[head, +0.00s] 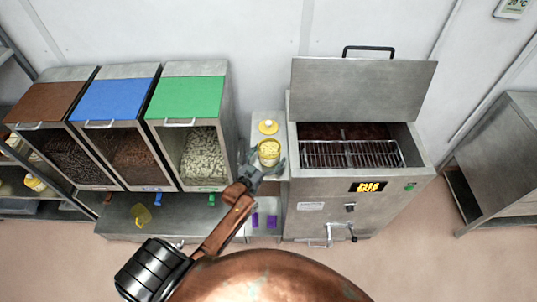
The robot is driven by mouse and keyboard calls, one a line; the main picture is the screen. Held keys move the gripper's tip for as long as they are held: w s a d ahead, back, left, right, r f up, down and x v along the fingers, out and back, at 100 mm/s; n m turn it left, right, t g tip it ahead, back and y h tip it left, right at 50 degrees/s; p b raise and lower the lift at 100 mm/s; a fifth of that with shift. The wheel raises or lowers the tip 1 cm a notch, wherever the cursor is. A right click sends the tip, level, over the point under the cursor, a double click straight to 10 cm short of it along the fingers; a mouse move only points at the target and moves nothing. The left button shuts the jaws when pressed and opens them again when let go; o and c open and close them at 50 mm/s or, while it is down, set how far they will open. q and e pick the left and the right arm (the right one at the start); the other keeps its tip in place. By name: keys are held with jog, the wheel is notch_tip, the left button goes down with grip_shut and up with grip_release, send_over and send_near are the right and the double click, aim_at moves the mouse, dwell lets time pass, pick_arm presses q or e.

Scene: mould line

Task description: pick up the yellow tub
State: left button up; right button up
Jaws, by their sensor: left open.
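A yellow tub (268,148), open at the top with pale pieces inside, stands on the narrow grey stand between the bins and the steel machine. My left gripper (265,160) is open at the near side of the tub, its fingers spread to the left and right of it. Whether the fingers touch the tub I cannot tell. The tub's lower near side is partly hidden by the gripper. My right gripper is not in view.
A small yellow round item (268,127), perhaps a lid, lies just behind the tub. The steel machine (345,215) with its raised lid and wire rack (352,154) stands close right. The green-lidded bin (187,98) stands close left. A yellow scoop (141,215) is at lower left.

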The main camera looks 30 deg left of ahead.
pick_arm(q)
jog(key=shift+c, duration=0.4)
jog(key=shift+s, duration=0.1)
jog(key=shift+c, duration=1)
jog(key=c, duration=1.4)
jog(key=shift+r, duration=0.1)
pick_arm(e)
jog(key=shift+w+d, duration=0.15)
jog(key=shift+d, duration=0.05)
